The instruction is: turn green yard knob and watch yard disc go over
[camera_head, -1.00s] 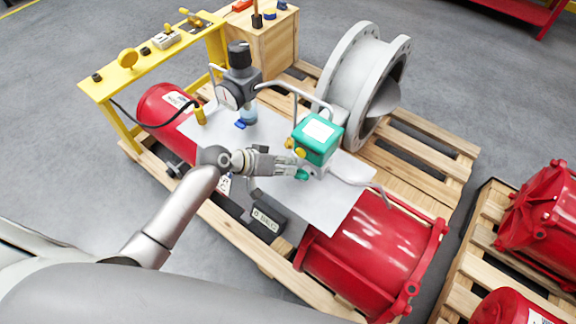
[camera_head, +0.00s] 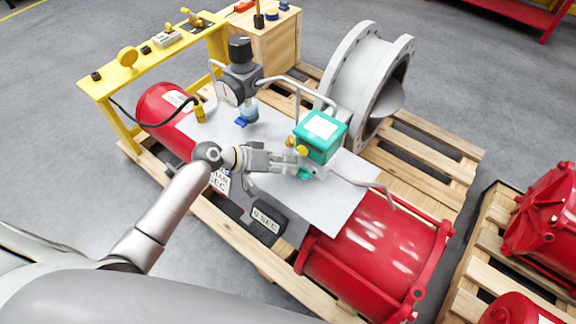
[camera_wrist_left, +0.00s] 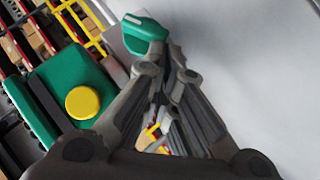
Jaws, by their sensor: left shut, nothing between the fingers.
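The green knob (camera_head: 304,173) sticks out below the green box (camera_head: 321,137), which has a white label on top. My left gripper (camera_head: 294,166) is shut and empty, with its fingertips at the knob. In the left wrist view the knob (camera_wrist_left: 146,30) is just beyond the tips of my left gripper (camera_wrist_left: 166,62); I cannot tell whether they touch. A yellow knob (camera_wrist_left: 83,102) sits on the green box's face. A grey disc (camera_head: 386,97) shows inside the large grey flanged valve body (camera_head: 346,72). My right gripper is not in view.
The green box stands by a grey plate (camera_head: 345,200) over the red cylinder (camera_head: 375,255). A yellow stand (camera_head: 160,50) is at back left. Signs (camera_head: 266,219) lie in front.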

